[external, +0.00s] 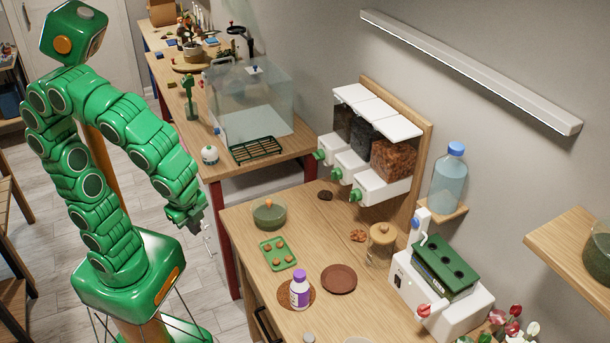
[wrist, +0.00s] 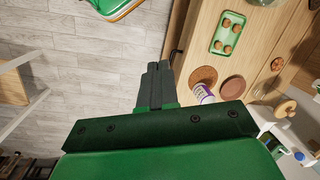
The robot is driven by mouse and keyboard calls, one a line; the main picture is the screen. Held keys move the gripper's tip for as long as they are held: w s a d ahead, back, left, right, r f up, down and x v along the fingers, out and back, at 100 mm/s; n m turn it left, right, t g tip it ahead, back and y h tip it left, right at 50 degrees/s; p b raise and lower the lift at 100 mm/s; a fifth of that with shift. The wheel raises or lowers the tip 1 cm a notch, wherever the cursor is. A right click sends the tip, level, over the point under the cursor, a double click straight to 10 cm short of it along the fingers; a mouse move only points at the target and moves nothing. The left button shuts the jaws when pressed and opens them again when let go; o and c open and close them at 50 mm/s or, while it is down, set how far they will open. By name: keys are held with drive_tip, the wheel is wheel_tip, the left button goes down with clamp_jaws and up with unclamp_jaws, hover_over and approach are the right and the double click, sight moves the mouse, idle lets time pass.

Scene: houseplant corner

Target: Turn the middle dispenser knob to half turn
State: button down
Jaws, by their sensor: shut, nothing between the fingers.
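The dispenser (external: 372,197) hangs on a wooden backboard on the wall, with three bins side by side under white lids. Each bin has a green knob at its front. The middle dispenser knob (external: 336,174) sits between the knob at the left (external: 320,155) and the knob at the right (external: 355,196). Its exact turn angle is too small to tell. My gripper (external: 197,226) hangs low in front of the table's left edge, well apart from the knobs. In the wrist view its dark fingers (wrist: 157,85) are together and empty, over the floor. The dispenser is not in the wrist view.
On the table below stand a green bowl (external: 269,213), a green tray (external: 278,253), a purple-labelled bottle (external: 299,289), a brown saucer (external: 339,279) and a glass jar (external: 381,243). A glass tank (external: 250,103) stands on the table behind. A water bottle (external: 448,180) stands right of the dispenser.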

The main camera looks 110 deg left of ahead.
drive_tip(key=w+a+r+n+t+h, duration=0.1)
drive_tip(key=w+a+r, duration=0.1)
drive_tip(key=w, duration=0.4)
drive_tip(key=w+a+r+t+h, duration=0.1)
drive_tip(key=w+a+r, duration=0.15)
drive_tip(key=w, duration=0.35)
drive_tip(key=w+a+r+n+t+h, duration=0.25)
drive_tip(key=w+a, duration=0.35)
drive_tip(key=a, duration=0.5)
drive_tip(key=s+a+f+n+t+y, duration=0.1)
drive_tip(key=s+a+n, duration=0.15)
drive_tip(key=a, duration=0.75)
drive_tip(key=s+a+f+n+t, duration=0.1)
drive_tip(key=a+f+n, duration=0.15)
drive_tip(key=a, duration=0.85)
drive_tip(key=s+a+f+n+t+y, duration=0.15)
drive_tip(key=a+n, duration=0.25)
drive_tip(key=a, duration=0.6)
drive_tip(key=h, duration=0.1)
approach(336, 174)
drive_tip(key=shift+w+a+f, duration=0.15)
drive_tip(key=shift+w+f, duration=0.2)
drive_tip(key=shift+f, duration=0.55)
drive_tip(key=shift+w+a+f, duration=0.15)
drive_tip(key=shift+w+f, duration=0.15)
drive_tip(key=shift+f, duration=0.55)
drive_tip(key=shift+w+a+f, duration=0.15)
drive_tip(key=shift+w+f, duration=0.2)
drive_tip(key=shift+f, duration=0.55)
